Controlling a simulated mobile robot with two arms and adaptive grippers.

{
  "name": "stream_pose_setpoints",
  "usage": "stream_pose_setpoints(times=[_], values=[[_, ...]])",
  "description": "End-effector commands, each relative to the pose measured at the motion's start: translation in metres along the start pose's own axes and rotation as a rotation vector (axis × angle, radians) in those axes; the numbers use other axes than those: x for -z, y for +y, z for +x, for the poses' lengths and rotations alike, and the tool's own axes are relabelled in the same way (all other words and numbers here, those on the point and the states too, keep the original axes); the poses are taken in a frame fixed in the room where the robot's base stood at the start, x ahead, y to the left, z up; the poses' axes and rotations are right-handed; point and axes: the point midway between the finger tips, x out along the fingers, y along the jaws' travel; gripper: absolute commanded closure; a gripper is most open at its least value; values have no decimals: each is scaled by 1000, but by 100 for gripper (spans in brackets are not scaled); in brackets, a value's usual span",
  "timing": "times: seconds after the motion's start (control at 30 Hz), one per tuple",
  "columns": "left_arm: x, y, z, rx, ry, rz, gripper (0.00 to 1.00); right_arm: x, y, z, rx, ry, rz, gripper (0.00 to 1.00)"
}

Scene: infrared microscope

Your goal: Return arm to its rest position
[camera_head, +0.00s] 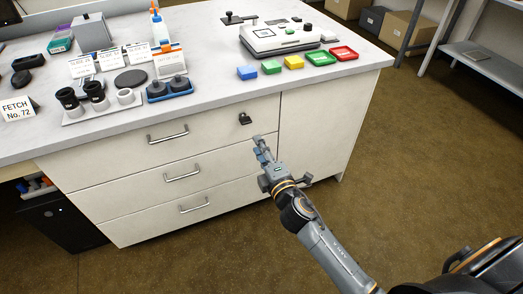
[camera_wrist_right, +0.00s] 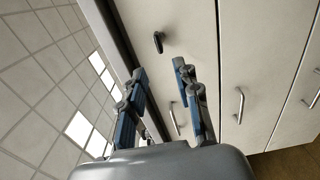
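My right arm (camera_head: 330,250) reaches up from the lower right in the head view. Its gripper (camera_head: 260,148) is in front of the white drawer cabinet (camera_head: 215,160), below the countertop edge. In the right wrist view the two blue-padded fingers of this gripper (camera_wrist_right: 160,70) stand apart with nothing between them. The cabinet front (camera_wrist_right: 185,30) lies beyond them, with a dark knob (camera_wrist_right: 158,42) past the fingertips. Whether the gripper touches the cabinet cannot be told. My left gripper is not in view.
The countertop (camera_head: 215,100) carries an instrument (camera_head: 280,38), a blue tray (camera_head: 247,72), a red tray (camera_head: 344,53), lens-like parts and a "FETCH No. 72" card (camera_head: 17,109). Drawer handles (camera_head: 182,173) stick out of the front. The brown floor (camera_head: 410,160) to the right is clear.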

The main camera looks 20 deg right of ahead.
Motion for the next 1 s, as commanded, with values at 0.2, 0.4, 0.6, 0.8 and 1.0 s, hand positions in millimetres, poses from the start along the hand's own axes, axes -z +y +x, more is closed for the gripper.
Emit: stream_pose_setpoints(times=[0.2, 0.4, 0.6, 0.8, 1.0], values=[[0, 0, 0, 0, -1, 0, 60, 0, 0, -10, -1, -1, -1, 68], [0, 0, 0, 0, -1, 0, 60, 0, 1, -10, -1, -1, -1, 68], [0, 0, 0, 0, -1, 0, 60, 0, 0, -10, -1, -1, -1, 68], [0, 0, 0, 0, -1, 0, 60, -19, -11, -28, 75, -99, 156, 68], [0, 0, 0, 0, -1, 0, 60, -49, -64, -107, 368, -405, 653, 68]])
